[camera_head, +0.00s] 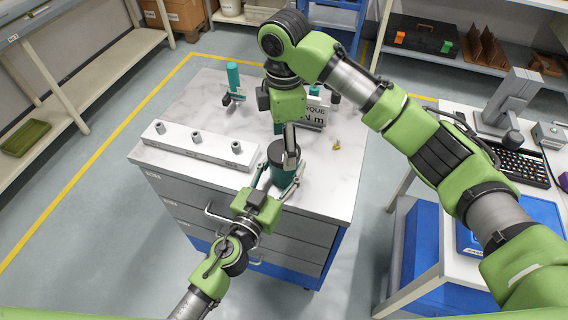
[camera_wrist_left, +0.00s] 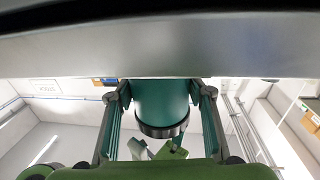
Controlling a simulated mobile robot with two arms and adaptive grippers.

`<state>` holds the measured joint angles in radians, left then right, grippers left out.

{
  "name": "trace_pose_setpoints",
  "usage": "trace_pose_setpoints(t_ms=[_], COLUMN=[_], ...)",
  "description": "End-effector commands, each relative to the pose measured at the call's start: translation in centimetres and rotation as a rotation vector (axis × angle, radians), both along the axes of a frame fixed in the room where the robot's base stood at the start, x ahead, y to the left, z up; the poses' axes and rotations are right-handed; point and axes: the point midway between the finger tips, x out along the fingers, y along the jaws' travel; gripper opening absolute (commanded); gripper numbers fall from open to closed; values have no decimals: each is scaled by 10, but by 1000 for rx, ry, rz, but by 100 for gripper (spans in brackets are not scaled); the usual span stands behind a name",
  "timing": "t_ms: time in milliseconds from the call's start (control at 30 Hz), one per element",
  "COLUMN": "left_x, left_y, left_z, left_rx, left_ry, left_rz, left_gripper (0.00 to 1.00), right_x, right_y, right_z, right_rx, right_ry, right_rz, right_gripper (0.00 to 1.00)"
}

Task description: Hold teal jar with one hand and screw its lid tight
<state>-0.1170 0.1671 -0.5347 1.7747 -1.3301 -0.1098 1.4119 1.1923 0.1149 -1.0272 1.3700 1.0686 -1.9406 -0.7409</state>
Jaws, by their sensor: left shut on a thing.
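The teal jar (camera_head: 280,178) stands upright near the front edge of the white cabinet top, with its dark lid (camera_head: 277,152) on top. My left gripper (camera_head: 281,184) is shut on the jar, one finger on each side. In the left wrist view the teal jar (camera_wrist_left: 160,98) fills the gap between the fingers, and the dark lid (camera_wrist_left: 163,128) shows at its lower end. My right gripper (camera_head: 291,160) points down from above, its fingers at the lid. The fingers show edge-on, so their grip on the lid is unclear.
A white block with several sockets (camera_head: 215,147) lies left of the jar. A teal-handled tool (camera_head: 233,78) stands behind. A torque display (camera_head: 314,114) and a small brass piece (camera_head: 336,145) are at right.

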Motion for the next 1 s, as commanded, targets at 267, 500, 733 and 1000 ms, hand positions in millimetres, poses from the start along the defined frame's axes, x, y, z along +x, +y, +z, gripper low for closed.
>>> trace_pose_setpoints(t_ms=[267,500,733,1000], left_x=[0,0,0,0], left_y=[0,0,0,0], left_z=[0,0,0,0], left_rx=[0,0,0,0], left_ry=[0,0,0,0], left_rz=[0,0,0,0], left_gripper=[0,0,0,0], right_x=[-1,-1,0,0], right_y=[0,0,0,0], right_z=[-9,-31,-35,-35], right_rx=[0,-1,0,0], right_ry=[3,3,1,1], right_rz=[-3,-4,-3,-3], right_gripper=[67,67,67,10])
